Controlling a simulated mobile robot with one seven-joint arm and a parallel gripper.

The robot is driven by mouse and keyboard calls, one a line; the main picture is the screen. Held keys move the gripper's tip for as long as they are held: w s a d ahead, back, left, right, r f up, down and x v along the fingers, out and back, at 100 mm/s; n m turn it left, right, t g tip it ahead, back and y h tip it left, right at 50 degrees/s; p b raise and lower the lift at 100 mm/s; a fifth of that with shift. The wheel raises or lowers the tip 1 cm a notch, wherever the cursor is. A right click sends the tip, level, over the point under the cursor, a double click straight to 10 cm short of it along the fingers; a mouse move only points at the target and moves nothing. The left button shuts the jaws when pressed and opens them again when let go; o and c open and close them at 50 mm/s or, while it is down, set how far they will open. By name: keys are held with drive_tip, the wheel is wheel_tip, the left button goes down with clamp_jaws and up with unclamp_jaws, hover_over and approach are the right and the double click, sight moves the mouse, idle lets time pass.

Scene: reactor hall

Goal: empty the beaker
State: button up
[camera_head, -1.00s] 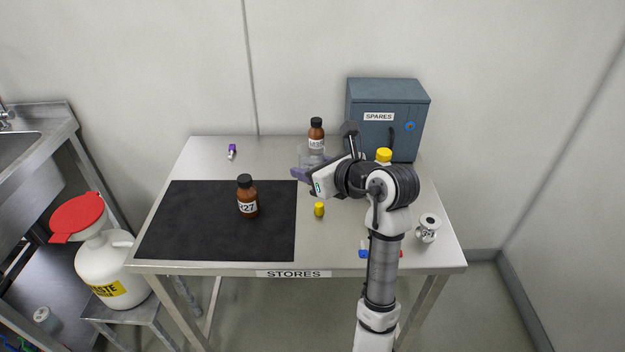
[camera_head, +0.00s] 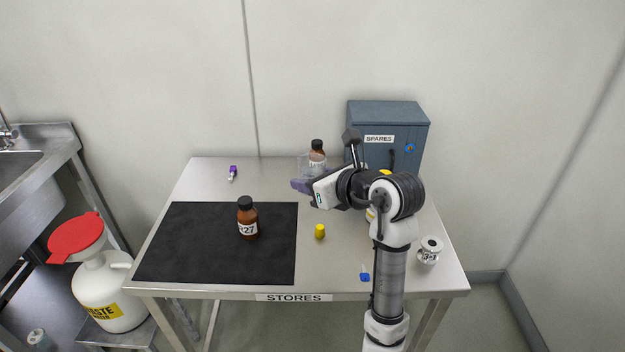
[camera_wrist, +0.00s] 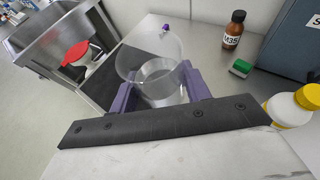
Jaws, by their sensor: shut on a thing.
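The clear glass beaker (camera_wrist: 158,75) is between the purple fingers of my gripper (camera_wrist: 158,92) in the wrist view. My gripper is shut on its sides, and the beaker is roughly upright. In the head view the beaker (camera_head: 304,164) is faint, just beyond my gripper (camera_head: 301,185), and appears slightly above the back of the table. An inner ring shows in the glass; I cannot tell whether it is liquid. A white waste jug (camera_head: 101,296) with a red funnel (camera_head: 76,238) stands on a low stand left of the table.
A brown bottle (camera_head: 248,220) stands on the black mat (camera_head: 180,245). Another brown bottle (camera_head: 317,158) stands behind the beaker. The grey spares cabinet (camera_head: 395,125) is back right. A yellow weight-like piece (camera_head: 320,231) and a metal jar (camera_head: 429,250) stand forward. A sink (camera_head: 30,165) is left.

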sight(313, 154)
drive_tip(key=shift+r, duration=0.1)
drive_tip(key=shift+r+p, duration=2.1)
drive_tip(key=shift+r, duration=0.9)
drive_tip(key=shift+f, duration=0.1)
